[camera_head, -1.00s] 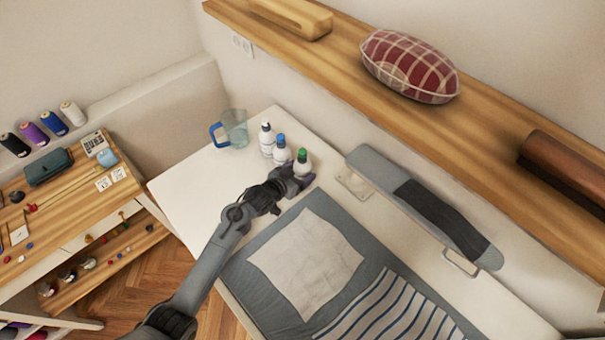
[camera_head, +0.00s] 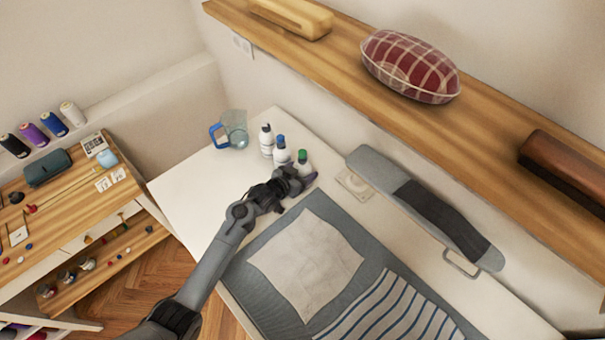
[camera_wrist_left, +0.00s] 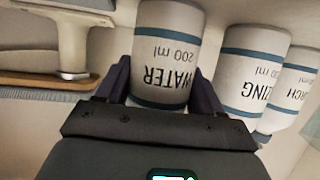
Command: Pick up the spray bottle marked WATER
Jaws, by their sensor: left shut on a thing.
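The spray bottle marked WATER (camera_wrist_left: 165,55) is white with a blue band and fills the space between my jaws in the left wrist view, where its lettering appears upside down. In the head view it is the green-capped bottle (camera_head: 303,160) at the right end of a row of three on the white table. My left gripper (camera_head: 300,180) is at its near side, shut on its body, with one dark finger on each side. The gripper hides the lower part of the bottle in the head view. I cannot tell whether its base touches the table. My right gripper is not in view.
A blue-capped bottle (camera_head: 281,152) and a black-capped bottle (camera_head: 266,142) stand close beside it. A clear jug (camera_head: 236,130) with a blue handle is farther left. A grey sleeve board (camera_head: 375,172) stands to the right. A grey mat (camera_head: 262,285) with cloth lies in front.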

